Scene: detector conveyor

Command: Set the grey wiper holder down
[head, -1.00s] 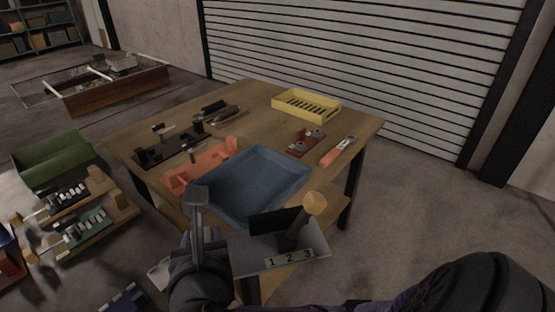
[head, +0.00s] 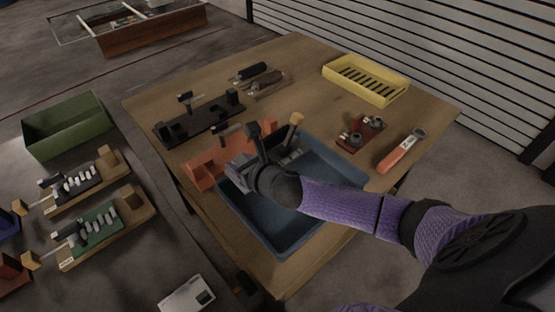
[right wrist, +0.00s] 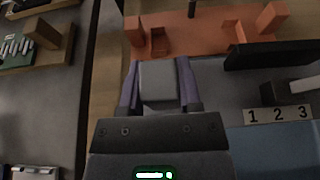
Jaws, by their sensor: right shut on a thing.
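The grey wiper holder (right wrist: 215,85) has a grey plate marked 1 2 3, a black block and a grey grip post (head: 254,132). A wooden knob (head: 296,119) stands at its right in the head view. My right gripper (right wrist: 160,88) is shut on the post, one purple finger on each side. The holder is over the back left of the blue tray (head: 275,238), beside the orange fixture (head: 205,165). My wrist hides much of the plate in the head view, so I cannot tell whether its underside touches anything. My left gripper is out of view.
On the wooden table (head: 150,103) are a black fixture (head: 200,122), a yellow slotted tray (head: 366,83), a red-brown block (head: 360,134) and an orange-handled tool (head: 400,151). A green bin (head: 65,128) stands left. Bare tabletop shows at the middle back.

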